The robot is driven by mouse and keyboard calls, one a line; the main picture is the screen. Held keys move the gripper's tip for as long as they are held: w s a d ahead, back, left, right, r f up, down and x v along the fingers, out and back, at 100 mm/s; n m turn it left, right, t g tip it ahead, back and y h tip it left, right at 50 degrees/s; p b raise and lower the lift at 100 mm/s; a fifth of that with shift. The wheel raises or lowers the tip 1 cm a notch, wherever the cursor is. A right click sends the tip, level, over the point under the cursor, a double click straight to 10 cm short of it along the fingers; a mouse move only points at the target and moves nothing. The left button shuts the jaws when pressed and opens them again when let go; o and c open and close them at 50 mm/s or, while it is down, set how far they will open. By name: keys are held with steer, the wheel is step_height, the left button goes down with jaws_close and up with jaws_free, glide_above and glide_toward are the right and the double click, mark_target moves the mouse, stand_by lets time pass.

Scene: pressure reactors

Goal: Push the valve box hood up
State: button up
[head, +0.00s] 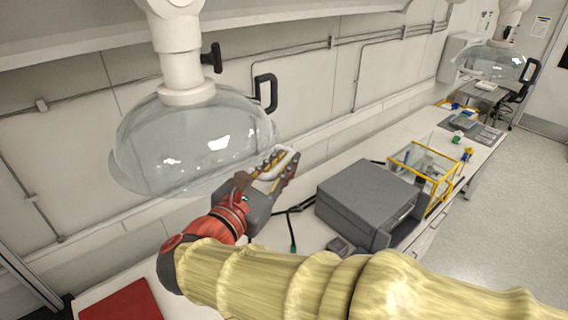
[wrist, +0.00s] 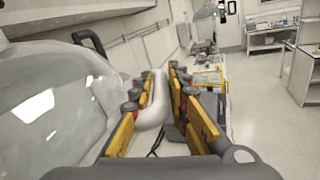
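The valve box hood (head: 190,145) is a clear dome hanging from a white jointed arm (head: 180,65) at the left of the head view. It also fills the left of the wrist view (wrist: 50,110). A white bar-like handle (wrist: 155,105) at the hood's right rim lies between my gripper's fingers. My gripper (head: 281,162) is at that rim. In the wrist view, my gripper's yellow-and-grey fingers (wrist: 163,85) stand apart, with the white bar nearer the left finger. Whether the left finger touches it is unclear. Part of the bar is hidden by the fingers.
A black loop handle (head: 265,93) stands beyond the hood. A grey box device (head: 365,197) and a yellow-framed clear box (head: 425,165) stand on the white bench right of my gripper. A second clear hood (head: 490,62) hangs farther back. A red mat (head: 120,300) lies at lower left.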

steer(key=o, duration=0.4)
steer(key=shift+a, duration=0.1)
steer(key=v, duration=1.2)
stand_by(0.3)
